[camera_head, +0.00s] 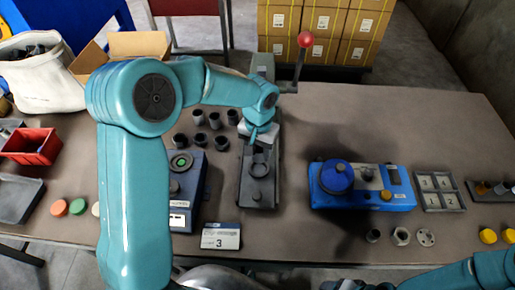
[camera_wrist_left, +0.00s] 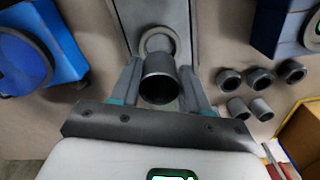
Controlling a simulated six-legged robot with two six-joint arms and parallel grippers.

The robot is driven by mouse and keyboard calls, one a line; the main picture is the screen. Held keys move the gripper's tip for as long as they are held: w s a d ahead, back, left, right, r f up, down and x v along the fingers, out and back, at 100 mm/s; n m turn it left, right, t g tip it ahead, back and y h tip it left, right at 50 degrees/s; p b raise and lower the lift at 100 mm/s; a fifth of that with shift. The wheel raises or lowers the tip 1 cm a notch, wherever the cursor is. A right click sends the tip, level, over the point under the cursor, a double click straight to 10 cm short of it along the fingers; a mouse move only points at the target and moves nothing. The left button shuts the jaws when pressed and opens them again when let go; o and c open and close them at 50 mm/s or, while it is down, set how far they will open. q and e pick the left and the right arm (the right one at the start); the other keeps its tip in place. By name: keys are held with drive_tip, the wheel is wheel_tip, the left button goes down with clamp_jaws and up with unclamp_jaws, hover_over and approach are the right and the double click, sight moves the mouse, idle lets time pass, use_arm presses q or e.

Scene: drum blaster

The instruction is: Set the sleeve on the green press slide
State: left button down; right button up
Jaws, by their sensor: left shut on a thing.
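My left gripper (camera_head: 259,147) is over the press slide (camera_head: 257,192), a grey plate at the foot of the lever press. It is shut on a dark grey hollow sleeve (camera_wrist_left: 158,84), which sits between its two fingers in the left wrist view. The sleeve's open end faces the wrist camera. A pale round seat (camera_wrist_left: 158,42) shows just beyond the sleeve on the slide. I cannot tell whether the sleeve touches it. My right gripper (camera_head: 358,286) is at the bottom edge of the head view, mostly cut off.
Several loose sleeves (camera_head: 214,120) stand left of the press. The press lever has a red knob (camera_head: 305,40). A blue device with a green disc (camera_head: 181,162) stands left, and a blue fixture (camera_head: 362,188) stands right. A sign (camera_head: 221,237) stands in front.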

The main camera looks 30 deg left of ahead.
use_arm(q)
drive_tip(key=shift+d+f+b, duration=0.2)
drive_tip(key=shift+f+b, duration=0.1)
drive_tip(key=shift+f, duration=0.1)
drive_tip(key=f+b, duration=0.2)
drive_tip(key=f, duration=0.1)
drive_tip(key=shift+a+f, duration=0.1)
drive_tip(key=shift+a, duration=0.25)
drive_tip(key=shift+s+d+f+b, duration=0.1)
drive_tip(key=shift+d+f+b, duration=0.1)
drive_tip(key=shift+f+b, duration=0.25)
drive_tip(key=shift+a, duration=0.1)
drive_tip(key=shift+f, duration=0.1)
drive_tip(key=shift+f+b, duration=0.55)
drive_tip(key=shift+b, duration=0.05)
idle(0.5)
